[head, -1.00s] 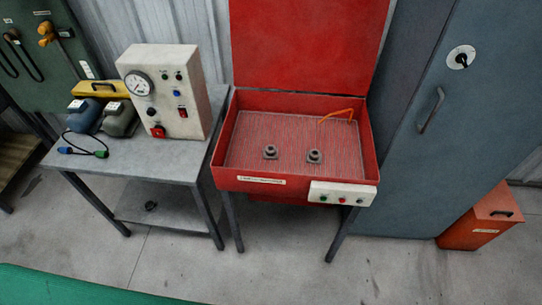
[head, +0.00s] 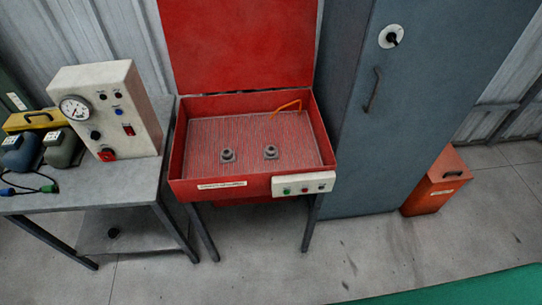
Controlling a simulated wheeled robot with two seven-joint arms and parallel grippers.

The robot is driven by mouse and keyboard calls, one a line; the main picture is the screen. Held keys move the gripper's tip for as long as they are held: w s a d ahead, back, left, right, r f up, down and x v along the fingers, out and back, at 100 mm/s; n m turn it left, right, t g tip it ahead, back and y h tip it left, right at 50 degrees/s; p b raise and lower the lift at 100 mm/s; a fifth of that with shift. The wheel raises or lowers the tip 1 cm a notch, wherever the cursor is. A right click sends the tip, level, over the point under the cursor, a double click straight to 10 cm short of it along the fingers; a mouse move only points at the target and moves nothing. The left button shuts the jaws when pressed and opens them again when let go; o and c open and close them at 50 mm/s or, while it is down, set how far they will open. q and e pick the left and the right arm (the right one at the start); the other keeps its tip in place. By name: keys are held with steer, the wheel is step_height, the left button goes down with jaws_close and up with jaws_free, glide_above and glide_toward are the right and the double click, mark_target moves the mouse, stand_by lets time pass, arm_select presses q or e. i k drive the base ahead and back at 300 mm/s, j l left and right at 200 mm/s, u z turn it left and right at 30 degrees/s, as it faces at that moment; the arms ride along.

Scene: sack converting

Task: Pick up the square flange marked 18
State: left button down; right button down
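Two small grey flanges sit apart on the ribbed floor of the open red parts washer (head: 176,186) in the head view. The left flange (head: 228,156) and the right flange (head: 270,152) each have a squarish base with a round raised hub. Any number marked on them is too small to read, so I cannot tell which one is 18. Neither of my grippers shows in the head view.
A grey table (head: 105,187) with a gauge box (head: 108,112) stands at the left. A tall blue-grey cabinet (head: 400,110) and an orange bin (head: 436,184) stand at the right. A green surface (head: 480,288) is at the lower right. Concrete floor is clear in front.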

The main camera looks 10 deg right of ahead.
mark_target(270, 151)
steer(key=i+l+u, duration=0.1)
steer(key=l, duration=0.3)
steer(key=i+l+u, duration=0.1)
steer(key=l, duration=0.25)
steer(key=i+l, duration=0.15)
steer(key=l, duration=0.25)
steer(key=i+l+u, duration=0.15)
steer(key=l, duration=0.25)
steer(key=k, duration=0.05)
